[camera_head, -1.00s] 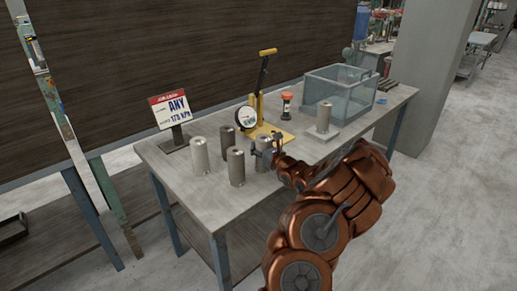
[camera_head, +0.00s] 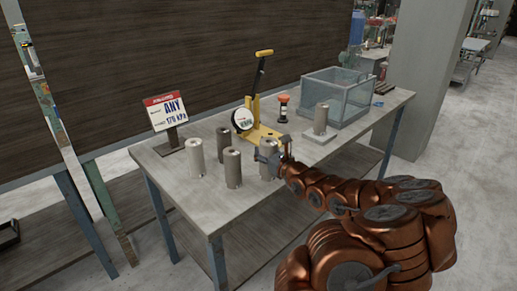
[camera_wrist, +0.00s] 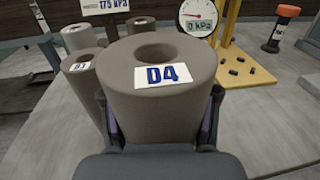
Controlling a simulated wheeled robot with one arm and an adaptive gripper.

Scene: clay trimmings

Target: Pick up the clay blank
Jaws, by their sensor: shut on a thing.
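The clay blank (camera_head: 268,145) is a grey-brown cylinder with a hole in its top, near the front edge of the table. In the wrist view this clay blank (camera_wrist: 150,100) bears a white label reading D4. My gripper (camera_head: 267,157) is shut on it, with one finger on each side; my gripper (camera_wrist: 160,118) also shows in the wrist view. The blank looks upright. Its base is hidden by the gripper in the wrist view, and I cannot tell whether it touches the table (camera_head: 205,205).
Several similar cylinders stand close by on the left, one (camera_wrist: 80,75) labelled D1. Behind are a yellow lever press (camera_head: 262,130) with a gauge, an orange-topped tool (camera_head: 283,108) and a sign (camera_head: 165,112). Another cylinder (camera_head: 321,118) stands on a slab beside a clear tank (camera_head: 340,100).

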